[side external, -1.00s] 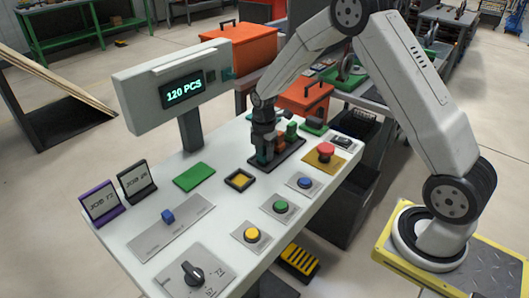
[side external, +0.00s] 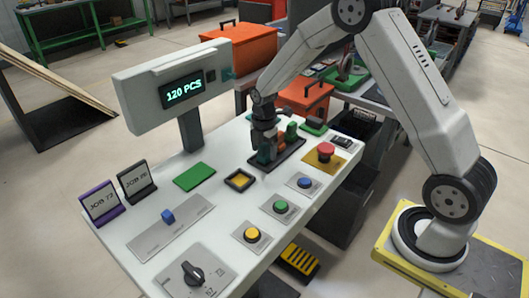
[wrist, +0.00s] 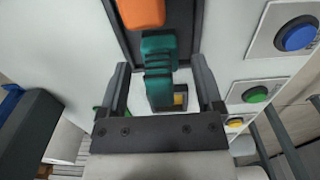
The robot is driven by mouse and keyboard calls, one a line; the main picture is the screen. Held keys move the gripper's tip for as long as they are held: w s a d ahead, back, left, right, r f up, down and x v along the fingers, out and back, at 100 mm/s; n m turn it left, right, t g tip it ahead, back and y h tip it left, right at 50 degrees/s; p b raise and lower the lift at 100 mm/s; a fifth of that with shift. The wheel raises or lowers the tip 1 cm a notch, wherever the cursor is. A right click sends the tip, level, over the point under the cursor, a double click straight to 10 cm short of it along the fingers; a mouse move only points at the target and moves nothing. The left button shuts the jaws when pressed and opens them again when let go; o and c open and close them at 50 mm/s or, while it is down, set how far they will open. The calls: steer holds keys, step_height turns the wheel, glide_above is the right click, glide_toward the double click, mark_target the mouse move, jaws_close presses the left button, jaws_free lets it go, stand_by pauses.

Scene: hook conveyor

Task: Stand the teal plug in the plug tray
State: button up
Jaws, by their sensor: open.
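The teal plug (wrist: 158,55) is between the two fingers of my gripper (wrist: 161,72) in the wrist view, with a gap to each finger. It looks upright at the near end of the dark plug tray (wrist: 125,28); its foot is hidden, so I cannot tell how deep it sits. In the side view my gripper (side external: 264,146) is low over the left end of the tray (side external: 290,154), with the teal plug (side external: 264,157) at its fingers. My gripper is open.
A yellow square in a dark frame (side external: 240,181) lies left of the tray. A red button (side external: 326,149) is right of it, with blue (side external: 305,182), green (side external: 281,207) and yellow (side external: 252,235) buttons in front. A display (side external: 184,90) stands behind.

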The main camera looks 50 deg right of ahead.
mark_target(265, 146)
step_height(265, 146, up, 11)
steer(key=shift+r, duration=0.1)
stand_by(0.4)
steer(key=shift+s+a, duration=0.1)
stand_by(0.5)
steer(key=shift+s+a+m, duration=0.3)
steer(key=shift+s+m, duration=0.1)
steer(key=shift+m, duration=0.2)
steer(key=s+a+f+m+t, duration=0.1)
steer(key=s+a+m, duration=0.3)
steer(key=s+m, duration=0.4)
steer(key=s+a+f+m+t, duration=0.1)
steer(key=s+a+f+m, duration=0.1)
steer(key=s+m, duration=0.6)
steer(key=shift+s+a+f+m+t, duration=0.3)
steer(key=shift+s+a+m, duration=0.1)
steer(key=shift+s+a, duration=0.4)
